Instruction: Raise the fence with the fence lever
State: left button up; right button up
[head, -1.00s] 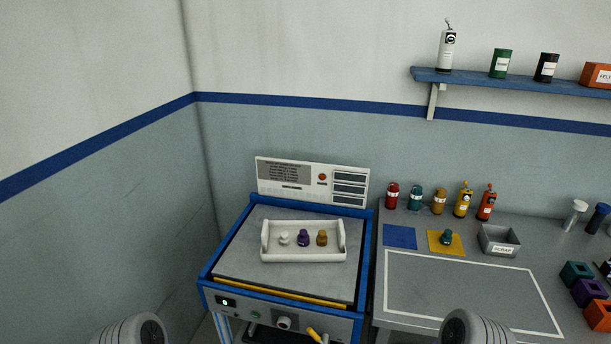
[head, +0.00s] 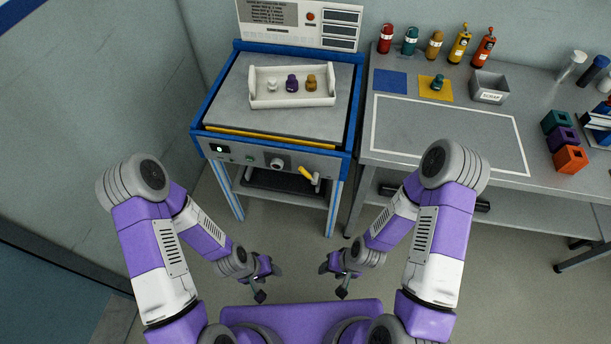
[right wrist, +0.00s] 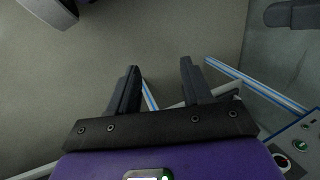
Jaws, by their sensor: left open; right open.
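The fence lever, which looks to be the yellow handle (head: 306,173), is on the right of the machine's front panel (head: 260,162) in the head view. It slants down to the right. A yellow strip (head: 270,135) along the machine's front top edge may be the fence; I cannot tell. My left gripper (head: 265,285) is low in front of the machine, open and empty. My right gripper (head: 335,283) is to its right, below and apart from the lever, open and empty. The right wrist view shows its two fingers (right wrist: 158,85) apart with floor between them.
A white tray (head: 292,101) with three small knobbed pieces stands on the machine top. The grey bench (head: 450,135) to the right holds bottles, a scrap bin (head: 490,86) and coloured blocks (head: 570,158). The floor between my grippers and the machine is clear.

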aim_at(307, 174)
jog(key=u, duration=0.55)
jog(key=k, duration=1.25)
jog(key=u, duration=0.95)
jog(key=i, duration=1.3)
jog(key=z, duration=0.95)
